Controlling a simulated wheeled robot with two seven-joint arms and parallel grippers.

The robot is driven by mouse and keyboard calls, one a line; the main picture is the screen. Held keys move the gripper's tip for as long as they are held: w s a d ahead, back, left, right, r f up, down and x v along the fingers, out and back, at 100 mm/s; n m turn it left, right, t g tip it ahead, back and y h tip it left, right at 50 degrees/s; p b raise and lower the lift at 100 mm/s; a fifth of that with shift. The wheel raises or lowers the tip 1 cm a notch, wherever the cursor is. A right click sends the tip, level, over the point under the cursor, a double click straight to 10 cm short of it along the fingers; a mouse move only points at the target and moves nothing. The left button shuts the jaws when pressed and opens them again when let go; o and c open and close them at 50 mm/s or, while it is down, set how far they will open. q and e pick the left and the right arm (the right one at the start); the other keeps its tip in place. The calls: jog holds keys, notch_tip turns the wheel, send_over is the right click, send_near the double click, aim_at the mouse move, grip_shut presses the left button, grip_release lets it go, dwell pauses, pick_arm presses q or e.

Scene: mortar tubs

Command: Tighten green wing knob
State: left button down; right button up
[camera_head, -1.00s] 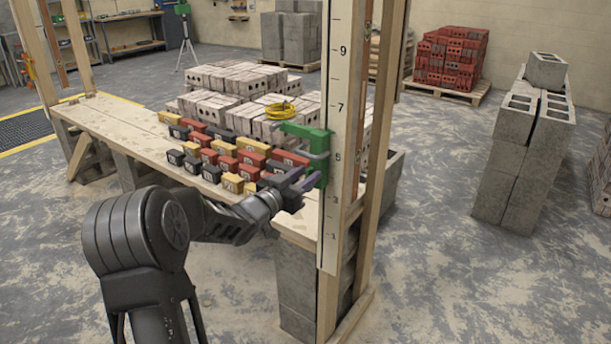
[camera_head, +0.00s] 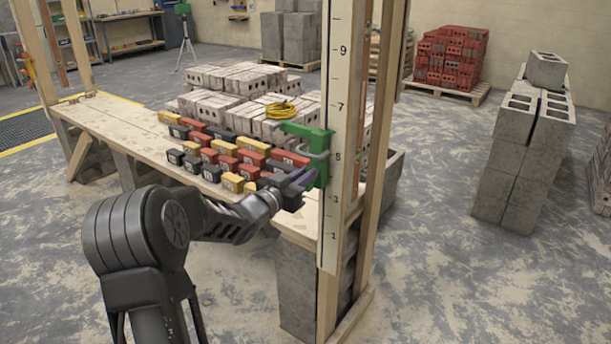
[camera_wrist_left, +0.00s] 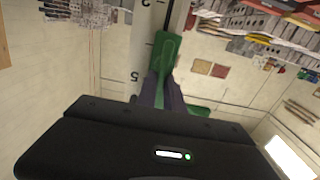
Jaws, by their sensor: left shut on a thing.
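A green clamp (camera_head: 320,146) is fixed on the numbered post, near the 5 mark. My left gripper (camera_head: 308,178) reaches it from the left, its fingers at the clamp's lower end. In the left wrist view the two dark purple fingers (camera_wrist_left: 160,92) are close together around a green part, which I take to be the green wing knob (camera_wrist_left: 163,64). The fingers hide much of the knob, and in the head view it cannot be made out apart from the clamp. My right gripper is out of view.
The numbered post (camera_head: 334,110) stands at the end of a plank bench (camera_head: 115,130). Several small labelled blocks (camera_head: 222,160) lie on the bench close behind my left gripper. A yellow coil (camera_head: 281,110) rests on pale bricks. The floor at right is open up to a grey block stack (camera_head: 515,160).

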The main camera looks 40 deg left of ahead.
pick_arm(q)
jog(key=shift+f, duration=0.25)
